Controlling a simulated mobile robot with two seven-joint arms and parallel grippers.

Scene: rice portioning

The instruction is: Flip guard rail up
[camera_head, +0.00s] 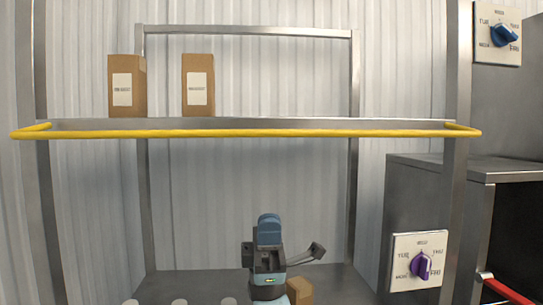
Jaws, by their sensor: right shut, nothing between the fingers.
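The yellow guard rail (245,133) runs across the front of the upper shelf (100,125). Its long bar lies about level with the shelf edge, and its short ends (461,126) join the rack at both sides. My right gripper (269,222) is at the bottom centre, below the rail and apart from it. It points up and is shut and empty. My left gripper is not in view.
Two brown labelled boxes, the left (123,88) and the right (198,86), stand on the upper shelf. Another brown box (301,291) sits low beside my right arm. Dial panels (418,260) and a steel counter (490,168) are at the right.

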